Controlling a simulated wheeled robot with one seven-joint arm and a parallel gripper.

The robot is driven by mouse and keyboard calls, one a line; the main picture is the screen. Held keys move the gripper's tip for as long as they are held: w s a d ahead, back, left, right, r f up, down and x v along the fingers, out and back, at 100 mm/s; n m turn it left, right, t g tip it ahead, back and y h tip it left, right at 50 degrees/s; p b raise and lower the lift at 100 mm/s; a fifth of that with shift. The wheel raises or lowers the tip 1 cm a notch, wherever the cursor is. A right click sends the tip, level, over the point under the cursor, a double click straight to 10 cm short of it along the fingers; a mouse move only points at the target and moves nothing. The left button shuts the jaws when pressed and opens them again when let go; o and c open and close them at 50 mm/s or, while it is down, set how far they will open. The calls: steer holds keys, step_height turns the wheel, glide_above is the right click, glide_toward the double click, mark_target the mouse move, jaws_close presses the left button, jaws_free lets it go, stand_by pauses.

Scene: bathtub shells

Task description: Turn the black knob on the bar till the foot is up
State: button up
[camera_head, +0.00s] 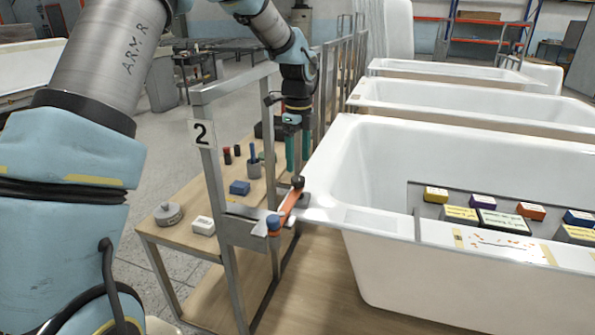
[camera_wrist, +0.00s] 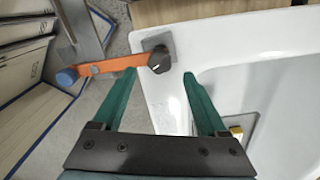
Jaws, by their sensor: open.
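The orange bar (camera_head: 287,207) is fixed to a grey metal frame beside the nearest white bathtub (camera_head: 340,190). A blue knob (camera_head: 273,222) is at its near end, and the black knob (camera_head: 298,181) is at its end over the tub's rim corner. In the wrist view the black knob (camera_wrist: 160,60) shows a small white mark. A grey square plate, seemingly the foot (camera_wrist: 152,42), lies under that end; I cannot tell whether it touches the rim. My gripper (camera_head: 297,166) has green fingers, open and empty, pointing down above the knob. In the wrist view the knob appears just beyond and between the fingertips (camera_wrist: 160,78).
The grey frame (camera_head: 213,180) with a "2" sign stands left of the tub. A wooden bench (camera_head: 185,235) holds a blue box, a white box and a grey round item. Several coloured boxes sit on a grey board (camera_head: 425,208) at the tub. More tubs stand behind.

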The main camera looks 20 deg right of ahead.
mark_target(298, 177)
steer(key=shift+f+p, duration=0.35)
steer(key=shift+f, duration=2.25)
jaws_close()
